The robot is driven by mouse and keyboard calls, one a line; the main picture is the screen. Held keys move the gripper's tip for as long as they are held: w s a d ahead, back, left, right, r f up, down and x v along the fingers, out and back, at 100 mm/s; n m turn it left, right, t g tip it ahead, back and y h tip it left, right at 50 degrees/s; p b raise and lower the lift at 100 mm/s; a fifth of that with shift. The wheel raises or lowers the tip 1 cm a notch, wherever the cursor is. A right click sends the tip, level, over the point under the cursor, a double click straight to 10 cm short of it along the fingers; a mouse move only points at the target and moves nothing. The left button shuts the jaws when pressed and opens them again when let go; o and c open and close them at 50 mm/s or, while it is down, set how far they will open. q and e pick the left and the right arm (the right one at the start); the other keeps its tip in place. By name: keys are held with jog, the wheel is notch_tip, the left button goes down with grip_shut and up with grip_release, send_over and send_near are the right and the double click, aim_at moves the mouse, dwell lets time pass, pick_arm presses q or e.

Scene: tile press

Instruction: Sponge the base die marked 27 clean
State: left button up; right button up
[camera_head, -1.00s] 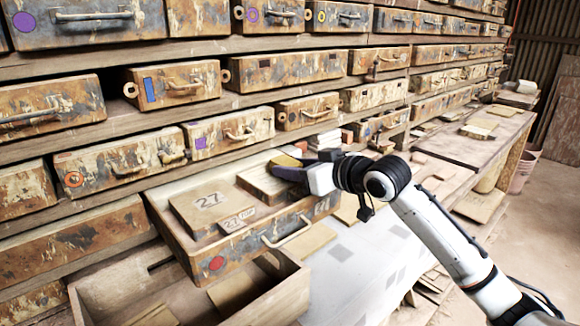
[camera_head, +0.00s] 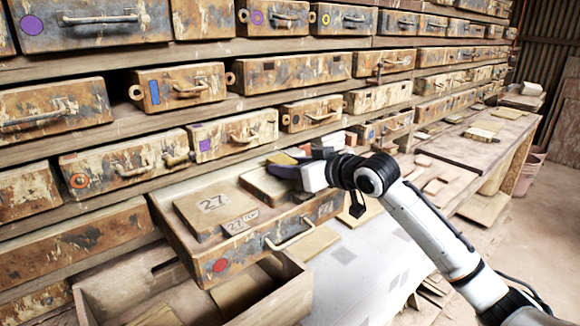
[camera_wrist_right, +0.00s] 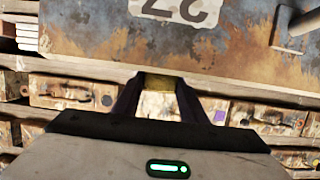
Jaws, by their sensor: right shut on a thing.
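A flat wooden block labelled 27 (camera_head: 190,218) lies in the open drawer (camera_head: 245,262). A smaller piece labelled "27 TOP" (camera_head: 240,222) lies against its right side. Another wooden block (camera_head: 258,184) lies further right in the drawer, its far end hidden by my gripper. My right gripper (camera_head: 287,166) is shut on a yellowish sponge (camera_head: 279,158), above the drawer's right end. The sponge also shows between the fingers in the right wrist view (camera_wrist_right: 160,82); whether it touches the block is unclear. My left gripper is not in view.
The drawer front, with an upside-down 27 label, fills the top of the right wrist view (camera_wrist_right: 90,40). Closed drawers line the wall behind. A cluttered bench (camera_head: 480,150) runs right.

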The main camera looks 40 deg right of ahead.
jog(key=shift+s+f, duration=0.15)
jog(key=shift+s, duration=0.7)
jog(key=shift+s+d, duration=0.15)
jog(key=shift+s, duration=0.7)
jog(key=shift+s, duration=0.8)
